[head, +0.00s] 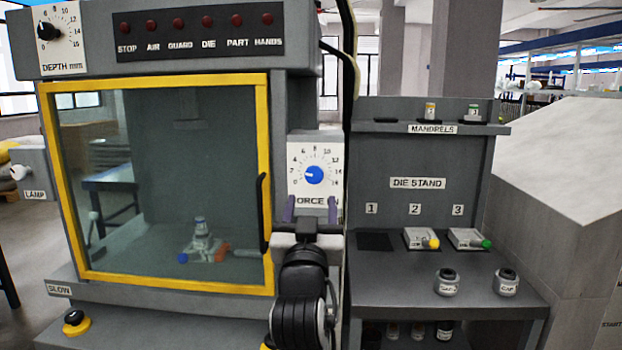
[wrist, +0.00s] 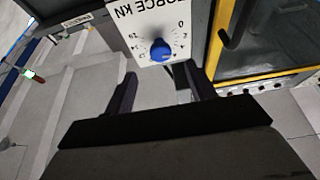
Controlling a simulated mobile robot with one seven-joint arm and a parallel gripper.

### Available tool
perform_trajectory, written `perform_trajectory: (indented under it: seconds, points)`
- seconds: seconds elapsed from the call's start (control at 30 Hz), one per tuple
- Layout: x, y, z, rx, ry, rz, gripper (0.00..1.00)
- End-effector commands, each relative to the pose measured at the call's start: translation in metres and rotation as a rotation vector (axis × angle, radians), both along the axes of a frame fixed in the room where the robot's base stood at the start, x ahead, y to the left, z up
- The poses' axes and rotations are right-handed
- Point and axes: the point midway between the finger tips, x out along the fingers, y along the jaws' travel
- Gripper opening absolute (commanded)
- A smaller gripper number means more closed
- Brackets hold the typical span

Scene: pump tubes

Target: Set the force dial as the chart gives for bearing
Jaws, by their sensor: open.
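The force dial is a blue knob (head: 315,175) on a white numbered plate (head: 301,154) on the press front. Its pale pointer mark appears to point left, near the low numbers; the exact reading is too small to tell. In the wrist view the blue knob (wrist: 160,50) sits just beyond the fingertips, roughly between them. My gripper (head: 311,207) is open and empty, just below the knob and apart from it; its fingers also show in the wrist view (wrist: 163,82). It covers part of the FORCE KN label. No chart can be made out.
A yellow-framed guard window (head: 265,180) with a black handle (head: 263,213) is close left of the dial. The die stand (head: 417,183) is on the right, with two dies and two jars. A depth dial (head: 45,31) is at the upper left.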

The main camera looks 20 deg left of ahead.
Motion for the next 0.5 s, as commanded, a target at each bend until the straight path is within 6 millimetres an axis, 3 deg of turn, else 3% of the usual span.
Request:
perform_trajectory:
  seconds: [0.2,0.5]
  points:
    - [0.039,0.011,0.019,-0.001,0.001,-0.001,0.56]
    - [0.061,0.017,0.027,0.0,-0.001,0.0,0.56]
